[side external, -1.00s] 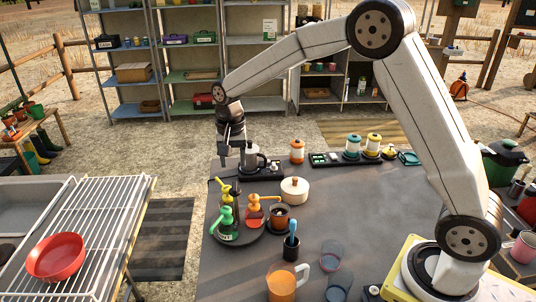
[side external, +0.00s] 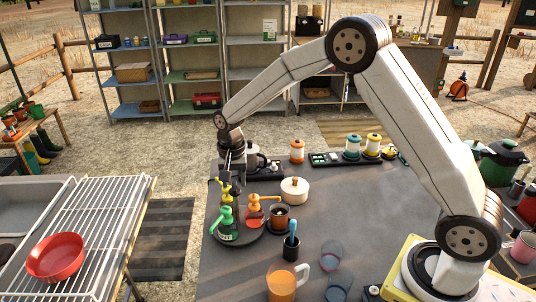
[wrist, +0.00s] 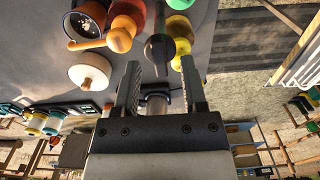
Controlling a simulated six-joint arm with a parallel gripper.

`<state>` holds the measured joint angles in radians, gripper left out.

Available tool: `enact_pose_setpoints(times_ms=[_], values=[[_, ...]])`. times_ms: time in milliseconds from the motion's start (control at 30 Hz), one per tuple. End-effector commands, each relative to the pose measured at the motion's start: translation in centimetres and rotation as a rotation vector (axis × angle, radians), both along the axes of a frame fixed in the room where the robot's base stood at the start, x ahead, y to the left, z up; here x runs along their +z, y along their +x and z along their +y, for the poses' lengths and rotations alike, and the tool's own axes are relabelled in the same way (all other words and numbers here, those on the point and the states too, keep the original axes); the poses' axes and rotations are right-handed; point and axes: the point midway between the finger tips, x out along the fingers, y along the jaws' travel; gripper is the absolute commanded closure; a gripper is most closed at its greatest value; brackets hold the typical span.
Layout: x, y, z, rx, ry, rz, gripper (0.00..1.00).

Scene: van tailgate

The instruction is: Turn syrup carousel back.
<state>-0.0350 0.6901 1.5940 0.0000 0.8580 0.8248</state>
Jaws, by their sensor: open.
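The syrup carousel (side external: 255,236) is a dark round turntable at the left of the grey table. It carries a green-topped bottle (side external: 225,222), a yellow-topped bottle (side external: 224,189) and an orange-topped bottle (side external: 253,214). In the wrist view the green top (wrist: 186,63), yellow top (wrist: 179,27), orange top (wrist: 120,38) and a dark knob-like part (wrist: 158,48) show beyond my fingers. My gripper (side external: 231,180) hangs at the far side of the carousel, above the bottle tops. Its fingers (wrist: 160,68) are apart with nothing held. Whether they touch the dark part cannot be told.
A white lidded pot (side external: 294,190) and a brown-filled cup (side external: 279,216) stand right of the carousel. A metal pitcher (side external: 256,163) stands behind my gripper. A black holder (side external: 290,249) and an orange-filled mug (side external: 284,283) are nearer. The table's right middle is clear.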

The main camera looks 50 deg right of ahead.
Motion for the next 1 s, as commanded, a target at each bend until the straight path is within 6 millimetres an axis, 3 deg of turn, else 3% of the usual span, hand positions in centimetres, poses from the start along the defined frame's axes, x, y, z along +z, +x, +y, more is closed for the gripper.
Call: enact_pose_setpoints(times_ms=[167, 467, 633, 1000], values=[[-1.01, 0.0, 0.0, 0.0, 0.0, 0.0, 0.46], [-1.14, 0.0, 0.0, 0.0, 0.0, -0.001, 0.46], [-1.12, 0.0, 0.0, 0.0, 0.0, -0.001, 1.0], [-1.1, 0.01, -0.01, 0.0, 0.0, -0.001, 1.0]])
